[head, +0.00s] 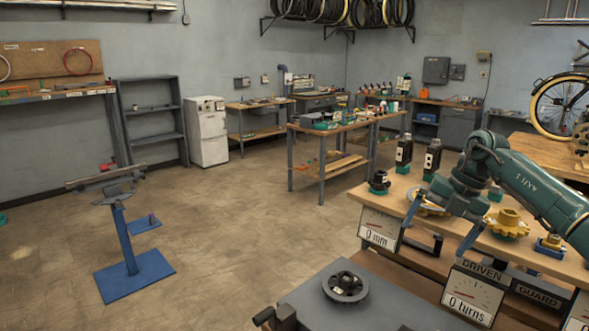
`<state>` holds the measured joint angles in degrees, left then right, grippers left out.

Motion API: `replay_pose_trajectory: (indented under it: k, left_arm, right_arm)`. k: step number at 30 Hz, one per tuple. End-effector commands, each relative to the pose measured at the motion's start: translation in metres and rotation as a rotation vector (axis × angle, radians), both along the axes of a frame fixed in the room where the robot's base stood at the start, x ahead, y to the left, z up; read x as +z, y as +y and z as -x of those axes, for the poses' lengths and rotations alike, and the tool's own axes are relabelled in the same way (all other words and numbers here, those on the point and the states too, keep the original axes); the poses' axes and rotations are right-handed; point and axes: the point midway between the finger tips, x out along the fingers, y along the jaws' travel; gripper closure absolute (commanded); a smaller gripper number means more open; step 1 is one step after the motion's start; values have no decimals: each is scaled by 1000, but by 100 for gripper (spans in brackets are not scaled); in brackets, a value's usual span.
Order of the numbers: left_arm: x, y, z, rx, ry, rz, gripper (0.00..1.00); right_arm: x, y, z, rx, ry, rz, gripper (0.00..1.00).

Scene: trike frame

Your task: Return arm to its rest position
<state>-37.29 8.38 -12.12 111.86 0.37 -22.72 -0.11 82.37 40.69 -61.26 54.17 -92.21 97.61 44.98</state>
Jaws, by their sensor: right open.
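My right arm (530,192) is teal and comes in from the right edge over the wooden bench (385,187). My right gripper (430,250) points down toward the front edge of that bench. Its two fingers are spread wide apart, and I see nothing held between them. My left arm and left gripper do not show.
The bench carries a yellow gear (507,222) and two dark upright units (404,153). Dial signs (379,229) hang along its front. A grey surface (300,297) with a black wheel (345,286) is below. A blue stand (124,240) is left; open floor (235,235) lies between.

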Motion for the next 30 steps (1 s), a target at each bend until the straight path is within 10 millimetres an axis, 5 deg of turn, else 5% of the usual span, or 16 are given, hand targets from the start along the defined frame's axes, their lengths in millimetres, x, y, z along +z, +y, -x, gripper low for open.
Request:
replay_pose_trajectory:
  k: [3,9,15,19,23,30]
  left_arm:
    - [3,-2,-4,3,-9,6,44]
    - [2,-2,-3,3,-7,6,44]
    - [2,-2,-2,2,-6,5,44]
    - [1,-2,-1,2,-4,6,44]
    - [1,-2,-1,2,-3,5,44]
    - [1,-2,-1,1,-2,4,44]
  right_arm:
    - [-51,77,1,129,-42,-203,0]
    - [-108,208,32,199,-132,-676,0]
    - [-124,285,71,-11,-195,-1133,0]
    - [-133,298,87,-287,-212,-1353,0]
    - [-156,285,102,-639,-201,-1477,0]
    - [-243,229,161,-1371,-77,-1417,0]
